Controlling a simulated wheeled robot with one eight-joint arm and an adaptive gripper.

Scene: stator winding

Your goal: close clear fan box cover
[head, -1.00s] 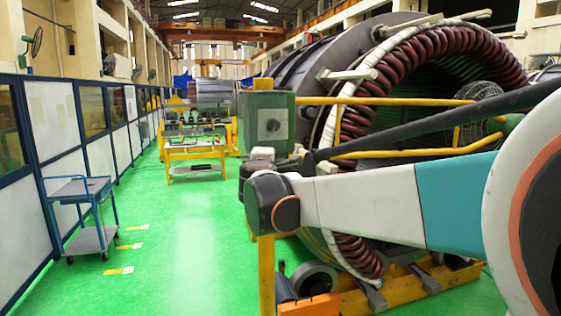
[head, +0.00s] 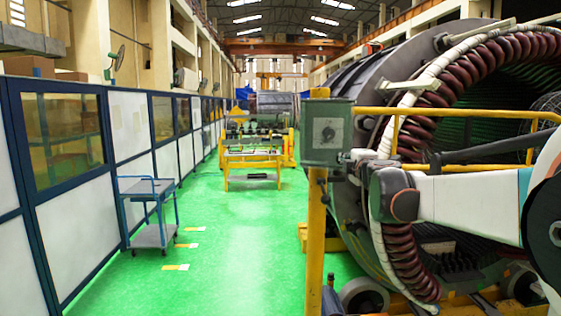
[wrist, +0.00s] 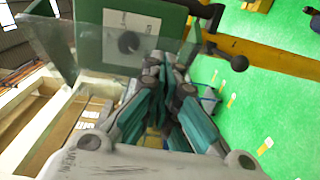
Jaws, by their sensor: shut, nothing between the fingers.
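The fan box (head: 326,133) is a grey-green box on a yellow post right of centre in the head view. Its front bears a pale panel with a dark round spot. In the wrist view the box (wrist: 118,20) is at the top, tilted. A clear pane, seemingly the cover (wrist: 48,48), stands out at an angle to the box's left there. Its edge against the box is hard to make out. My gripper (wrist: 168,62) is shut and empty, with its fingertips just below the box face in that view. In the head view my gripper (head: 352,158) is at the box's lower right; contact cannot be told.
The large stator (head: 455,60) and yellow rails (head: 440,112) stand close on the right. A blue trolley (head: 150,215) stands by the partition wall on the left. A yellow workbench (head: 252,165) is farther back. The green floor between is clear.

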